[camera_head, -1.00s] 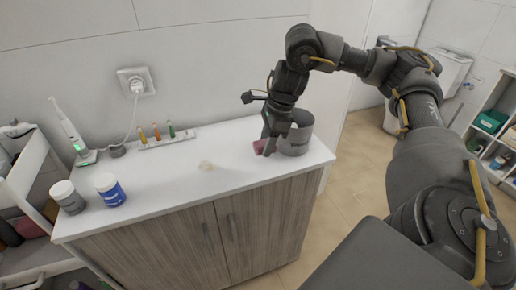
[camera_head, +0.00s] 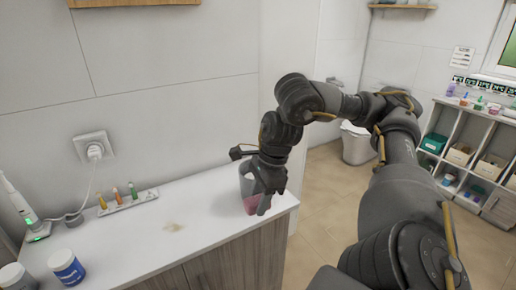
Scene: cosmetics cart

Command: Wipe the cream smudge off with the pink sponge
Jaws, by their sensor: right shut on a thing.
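The cream smudge (camera_head: 173,227) is a small beige patch on the white countertop (camera_head: 140,252), left of my right gripper. My right gripper (camera_head: 260,205) points down at the right end of the counter and is shut on the pink sponge (camera_head: 251,204). The fingers partly cover the sponge. I cannot tell whether the sponge touches the countertop. My left gripper is out of view.
A grey cup (camera_head: 245,182) stands close behind my right gripper and is partly hidden. The counter around the smudge is clear.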

